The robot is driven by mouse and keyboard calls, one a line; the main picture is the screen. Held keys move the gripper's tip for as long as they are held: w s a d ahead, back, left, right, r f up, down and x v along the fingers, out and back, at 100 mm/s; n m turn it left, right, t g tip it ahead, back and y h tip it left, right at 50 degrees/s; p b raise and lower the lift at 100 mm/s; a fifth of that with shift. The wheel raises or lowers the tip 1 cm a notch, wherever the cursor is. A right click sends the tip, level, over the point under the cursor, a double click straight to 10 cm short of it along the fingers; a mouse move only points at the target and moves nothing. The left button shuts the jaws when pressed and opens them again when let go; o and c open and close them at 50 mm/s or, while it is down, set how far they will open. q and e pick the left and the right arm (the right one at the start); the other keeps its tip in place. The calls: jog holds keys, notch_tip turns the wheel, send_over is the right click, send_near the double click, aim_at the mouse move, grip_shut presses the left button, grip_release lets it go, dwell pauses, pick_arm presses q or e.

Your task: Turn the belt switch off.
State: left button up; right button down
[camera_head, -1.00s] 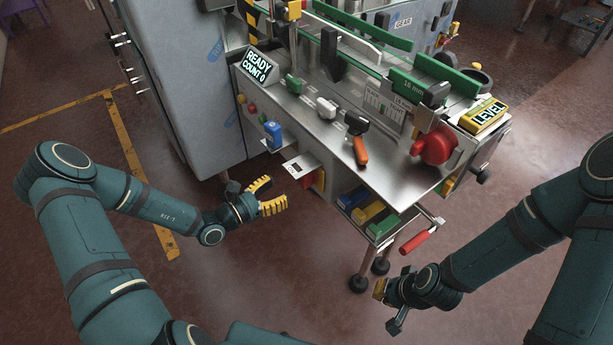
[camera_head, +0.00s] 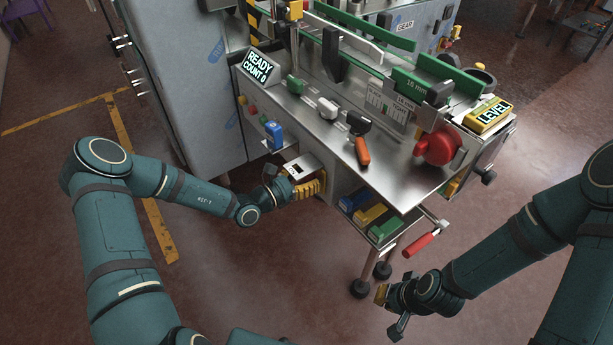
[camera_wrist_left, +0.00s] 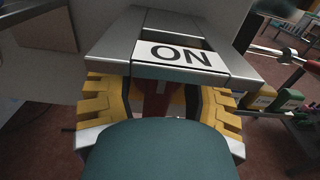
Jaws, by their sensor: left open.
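The belt switch appears as a metal guard with a white plate (camera_head: 300,167) on the machine's front; in the left wrist view the plate (camera_wrist_left: 181,55) reads ON. A dark red part (camera_wrist_left: 154,103) shows under the guard, between my left fingers, mostly hidden. My left gripper (camera_head: 309,187) is open, with its yellow fingers just below the guard; in the wrist view the fingers (camera_wrist_left: 158,108) stand on both sides of the red part. Contact cannot be told. My right gripper (camera_head: 380,292) is low in front of the machine, away from the switch; its fingers are too small to judge.
A blue part (camera_head: 273,133) and several buttons sit left of the guard. A tray (camera_head: 378,238) with blue, yellow and green blocks is to its right. A red handle (camera_head: 421,244) sticks out at the front corner. The READY COUNT 0 display (camera_head: 258,66) is above. Floor in front is clear.

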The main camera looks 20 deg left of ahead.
pick_arm(q)
grip_shut()
jog(key=n+p, duration=0.1)
jog(key=p, duration=0.1)
jog(key=n+p, duration=0.1)
jog(key=n, duration=0.1)
jog(key=shift+w+a+r+p, duration=0.1)
jog(key=shift+r+p, duration=0.1)
jog(key=shift+p, duration=0.2)
jog(key=n+p, duration=0.1)
jog(key=n, duration=0.1)
jog(key=n+p, duration=0.1)
jog(key=shift+w+a+f+n, duration=0.1)
jog(key=shift+a+f+n, duration=0.05)
jog(key=shift+n, duration=0.25)
jog(key=n+p, duration=0.1)
jog(key=n, duration=0.1)
jog(key=shift+f+n+p, duration=0.15)
jog(key=shift+n+p, duration=0.2)
jog(key=shift+n, duration=0.05)
jog(key=n, duration=0.2)
jog(key=shift+w+a+f+n+p, duration=0.1)
jog(key=shift+n+p, duration=0.2)
jog(key=shift+p, duration=0.05)
jog(key=n, duration=0.5)
jog(key=shift+f+n+p, duration=0.3)
